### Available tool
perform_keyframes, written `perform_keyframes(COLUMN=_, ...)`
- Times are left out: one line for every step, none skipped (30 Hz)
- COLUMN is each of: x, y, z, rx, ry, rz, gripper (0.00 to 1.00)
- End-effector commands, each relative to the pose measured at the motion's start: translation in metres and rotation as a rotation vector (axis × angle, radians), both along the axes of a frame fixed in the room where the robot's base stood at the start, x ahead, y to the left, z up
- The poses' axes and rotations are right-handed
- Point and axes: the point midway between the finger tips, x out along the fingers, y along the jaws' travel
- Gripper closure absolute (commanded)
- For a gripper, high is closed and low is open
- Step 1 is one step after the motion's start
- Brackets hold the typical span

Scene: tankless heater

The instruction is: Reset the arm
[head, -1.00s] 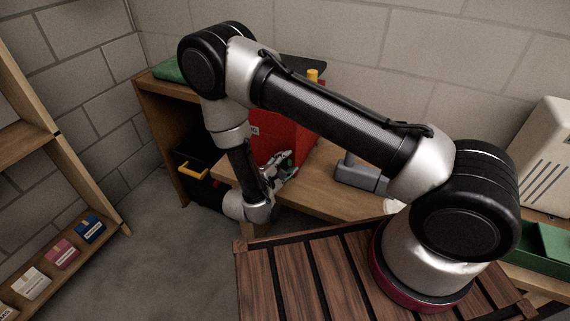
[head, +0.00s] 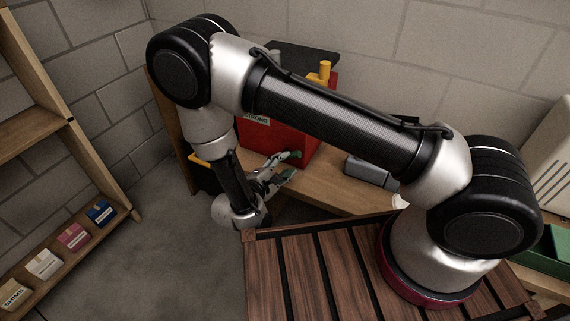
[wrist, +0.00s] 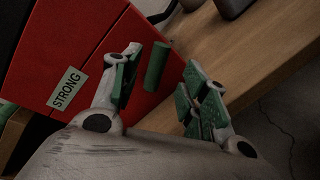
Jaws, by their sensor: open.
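My gripper (head: 293,165) is open, with its green-padded fingers apart. In the head view it is beside the red box (head: 282,140) at the workbench's left end. The wrist view shows my gripper (wrist: 157,90) with the red box (wrist: 75,45) and its "STRONG" label to the left. A small green cylinder-like piece (wrist: 156,66) shows between the fingers. I cannot tell whether it is fixed to the box or separate. My arm is bent, its elbow high at the upper left of the head view.
The wooden workbench (head: 332,188) runs behind my slatted deck, with a grey object (head: 371,172) on it. A shelf with several small boxes (head: 73,236) stands at the left. A green tray (head: 553,255) lies at the right. Bare floor (head: 150,255) is at lower left.

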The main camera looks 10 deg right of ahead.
Motion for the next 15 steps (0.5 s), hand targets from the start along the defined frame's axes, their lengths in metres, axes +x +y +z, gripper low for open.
perform_keyframes(x=0.0, y=0.0, z=0.0, rx=0.0, ry=0.0, rz=0.0, gripper=0.56)
perform_keyframes(x=0.0, y=0.0, z=0.0, rx=0.0, ry=0.0, rz=0.0, gripper=0.56)
perform_keyframes(x=0.0, y=0.0, z=0.0, rx=0.0, ry=0.0, rz=0.0, gripper=0.56)
perform_keyframes(x=0.0, y=0.0, z=0.0, rx=0.0, ry=0.0, rz=0.0, gripper=0.56)
perform_keyframes(x=0.0, y=0.0, z=0.0, rx=0.0, ry=0.0, rz=0.0, gripper=0.56)
perform_keyframes(x=0.0, y=0.0, z=0.0, rx=0.0, ry=0.0, rz=0.0, gripper=0.56)
perform_keyframes(x=0.0, y=0.0, z=0.0, rx=0.0, ry=0.0, rz=0.0, gripper=0.56)
perform_keyframes(x=0.0, y=0.0, z=0.0, rx=-0.001, ry=0.001, rz=0.0, gripper=0.56)
perform_keyframes(x=0.0, y=0.0, z=0.0, rx=-0.004, ry=0.004, rz=0.001, gripper=0.56)
perform_keyframes(x=0.0, y=0.0, z=0.0, rx=-0.012, ry=0.01, rz=0.003, gripper=0.56)
perform_keyframes(x=0.0, y=0.0, z=0.0, rx=-0.023, ry=0.021, rz=0.006, gripper=0.56)
perform_keyframes(x=0.0, y=0.0, z=-0.001, rx=-0.043, ry=0.044, rz=0.01, gripper=0.56)
perform_keyframes(x=-0.001, y=-0.001, z=-0.002, rx=-0.061, ry=0.067, rz=0.012, gripper=0.56)
perform_keyframes(x=-0.002, y=-0.004, z=-0.003, rx=-0.084, ry=0.095, rz=0.005, gripper=0.56)
perform_keyframes(x=-0.006, y=-0.01, z=-0.005, rx=-0.119, ry=0.137, rz=-0.014, gripper=0.56)
